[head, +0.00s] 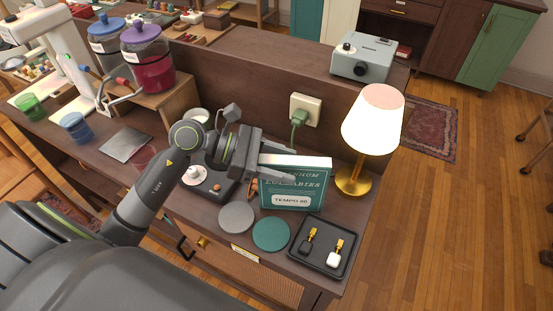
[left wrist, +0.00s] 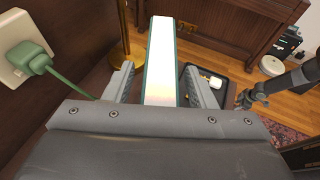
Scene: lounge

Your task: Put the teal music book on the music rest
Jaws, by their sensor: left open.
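The teal music book (head: 294,190) stands upright on the dark wooden sideboard, its cover with pale lettering facing the front. My left gripper (head: 277,160) is open at the book's upper left part. In the left wrist view the book's pale top edge (left wrist: 161,60) lies between the two spread fingers of my left gripper (left wrist: 160,85). A narrow gap shows on the right side; on the left the finger is close, and I cannot tell if it touches. I cannot make out the music rest in either view.
A lit lamp (head: 370,132) stands just right of the book. In front are a grey disc (head: 236,217), a teal disc (head: 271,234) and a black tray (head: 345,262) with two small items. A socket with a green plug (head: 300,117) is behind. A grey box (head: 363,58) sits higher at the back.

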